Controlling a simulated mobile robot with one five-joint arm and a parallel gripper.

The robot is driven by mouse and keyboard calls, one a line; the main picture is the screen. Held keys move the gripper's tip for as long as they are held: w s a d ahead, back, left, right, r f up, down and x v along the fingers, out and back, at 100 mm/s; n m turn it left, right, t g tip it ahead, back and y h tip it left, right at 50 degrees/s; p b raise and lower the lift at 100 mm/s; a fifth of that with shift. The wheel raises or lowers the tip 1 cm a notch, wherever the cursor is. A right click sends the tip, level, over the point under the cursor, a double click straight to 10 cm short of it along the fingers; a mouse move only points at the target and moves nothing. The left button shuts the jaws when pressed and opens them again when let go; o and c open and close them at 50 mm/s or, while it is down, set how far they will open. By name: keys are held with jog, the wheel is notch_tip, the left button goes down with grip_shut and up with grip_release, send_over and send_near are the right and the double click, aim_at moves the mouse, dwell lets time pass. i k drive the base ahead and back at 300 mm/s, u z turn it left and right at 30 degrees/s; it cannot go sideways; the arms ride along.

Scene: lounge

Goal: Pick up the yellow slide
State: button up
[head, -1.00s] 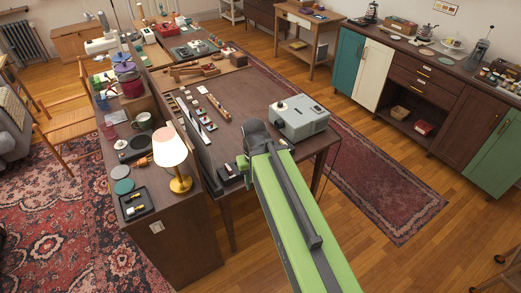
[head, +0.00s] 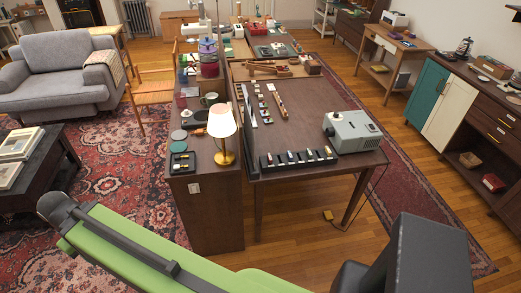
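Small slides lie in short rows on the dark table (head: 312,104). A long black rack (head: 298,160) stands along the table's front edge and holds several small pieces. At this size I cannot single out which slide is yellow. A black tray (head: 183,163) on the sideboard holds small pieces with yellowish and white parts. My green arm crosses the bottom of the head view, its dark joint at the lower left. My gripper is not in view.
A grey projector (head: 351,132) stands at the table's right front corner. A lit lamp (head: 222,130) stands on the sideboard (head: 208,205) left of the table. Wooden floor (head: 290,218) is open in front of the table. A grey sofa (head: 62,72) is at the far left.

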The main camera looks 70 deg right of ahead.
aim_at(328, 152)
jog(key=u, duration=1.3)
jog(key=k, duration=2.95)
jog(key=z, duration=0.75)
jog(key=i, duration=1.45)
jog(key=z, duration=0.05)
